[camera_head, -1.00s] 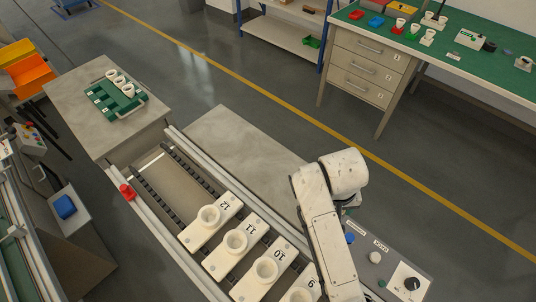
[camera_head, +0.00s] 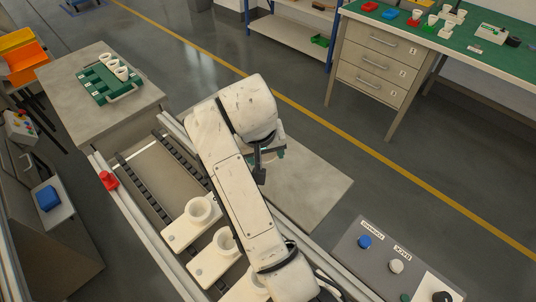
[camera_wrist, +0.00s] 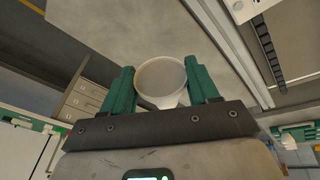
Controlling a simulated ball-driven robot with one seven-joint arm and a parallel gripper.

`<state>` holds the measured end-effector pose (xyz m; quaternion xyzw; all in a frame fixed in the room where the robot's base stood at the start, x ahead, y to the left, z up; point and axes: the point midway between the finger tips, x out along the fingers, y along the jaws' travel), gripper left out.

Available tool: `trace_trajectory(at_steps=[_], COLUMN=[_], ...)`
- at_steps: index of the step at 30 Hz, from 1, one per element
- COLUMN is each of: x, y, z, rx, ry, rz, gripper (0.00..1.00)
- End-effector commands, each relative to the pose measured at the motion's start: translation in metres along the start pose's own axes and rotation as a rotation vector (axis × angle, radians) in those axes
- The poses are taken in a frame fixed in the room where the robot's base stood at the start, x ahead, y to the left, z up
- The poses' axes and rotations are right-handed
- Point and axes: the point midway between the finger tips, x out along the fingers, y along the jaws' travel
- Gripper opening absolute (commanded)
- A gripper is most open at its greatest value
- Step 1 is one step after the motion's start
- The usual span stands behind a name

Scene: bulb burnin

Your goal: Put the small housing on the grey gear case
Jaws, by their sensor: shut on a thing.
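My gripper (camera_wrist: 162,88) has two green fingers and is shut on a white cup-shaped part (camera_wrist: 161,76), with its round open rim showing between them. I cannot tell for sure that this part is the small housing. In the head view my gripper (camera_head: 266,160) hangs at the end of the white arm, above the grey tabletop right of the conveyor; the held part is mostly hidden there. I cannot make out a grey gear case in either view.
White numbered blocks with round cups (camera_head: 199,210) sit on the conveyor, partly behind my arm. A green rack (camera_head: 108,82) with white cups stands on the left table. A button panel (camera_head: 390,262) is at lower right. The green-topped bench (camera_head: 440,35) stands at upper right.

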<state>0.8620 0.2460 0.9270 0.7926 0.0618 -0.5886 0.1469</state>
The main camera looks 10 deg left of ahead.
Motion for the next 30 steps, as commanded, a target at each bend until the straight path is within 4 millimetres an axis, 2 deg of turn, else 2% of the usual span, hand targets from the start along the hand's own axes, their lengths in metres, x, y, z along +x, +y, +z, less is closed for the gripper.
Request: trace_trajectory(at_steps=[5,9,15,22,27,30], x=[0.025,0.057,0.083,0.097,0.118,0.123], y=[0.01,0.011,0.013,0.014,0.01,0.009], z=[-0.029,-0.038,-0.05,-0.055,-0.048,-0.046], rx=[0.002,0.0,-0.001,-0.001,-0.001,-0.001], ry=[-0.001,-0.003,0.0,-0.001,-0.001,0.0], rz=[0.001,0.001,0.001,0.001,0.0,0.0], gripper=[0.31,0.31,0.31,0.31,0.31,0.31])
